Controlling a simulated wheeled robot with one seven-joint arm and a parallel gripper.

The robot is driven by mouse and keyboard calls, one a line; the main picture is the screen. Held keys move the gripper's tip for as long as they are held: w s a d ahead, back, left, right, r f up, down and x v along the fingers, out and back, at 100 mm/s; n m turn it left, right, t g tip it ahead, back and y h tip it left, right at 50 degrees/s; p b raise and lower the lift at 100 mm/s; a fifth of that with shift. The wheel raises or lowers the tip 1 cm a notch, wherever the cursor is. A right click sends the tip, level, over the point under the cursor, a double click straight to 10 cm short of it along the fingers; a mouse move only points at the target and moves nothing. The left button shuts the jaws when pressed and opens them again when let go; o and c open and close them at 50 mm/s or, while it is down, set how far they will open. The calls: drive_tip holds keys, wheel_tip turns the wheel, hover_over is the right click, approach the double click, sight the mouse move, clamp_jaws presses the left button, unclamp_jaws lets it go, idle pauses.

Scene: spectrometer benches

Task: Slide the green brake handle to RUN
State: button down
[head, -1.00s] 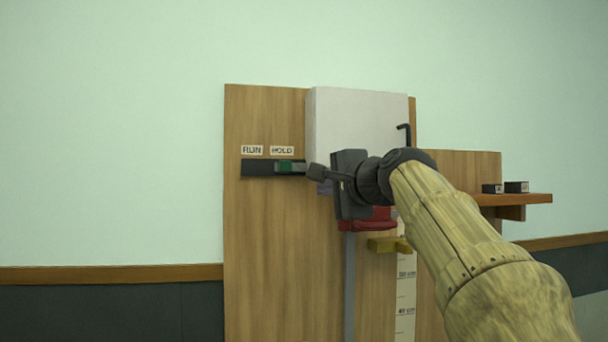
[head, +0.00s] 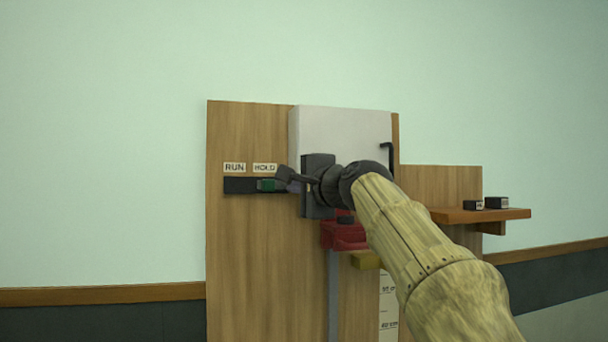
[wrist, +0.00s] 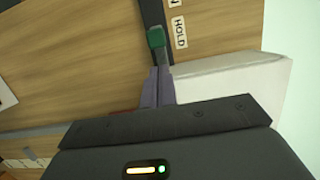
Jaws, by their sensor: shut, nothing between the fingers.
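The green brake handle (head: 267,185) sits in a dark horizontal slot (head: 240,185) on the wooden board, under the HOLD label (head: 265,168). The RUN label (head: 234,168) is to its left, above the slot's empty left end. My gripper (head: 284,178) is shut and empty, with its fingertips just right of the handle. In the wrist view the green handle (wrist: 156,38) lies just beyond the tips of my shut fingers (wrist: 158,75). I cannot tell whether the tips touch it.
A pale grey box (head: 340,135) on the board stands right of the slot, behind my gripper. A red block (head: 340,236) and a yellow piece (head: 365,260) are below my wrist. A shelf (head: 460,215) with two small dark blocks is at the right. The board left of the slot is clear.

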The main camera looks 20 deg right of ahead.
drive_tip(key=p+x, duration=0.2)
drive_tip(key=x, duration=0.2)
drive_tip(key=shift+w, duration=0.1)
drive_tip(key=shift+a, duration=0.15)
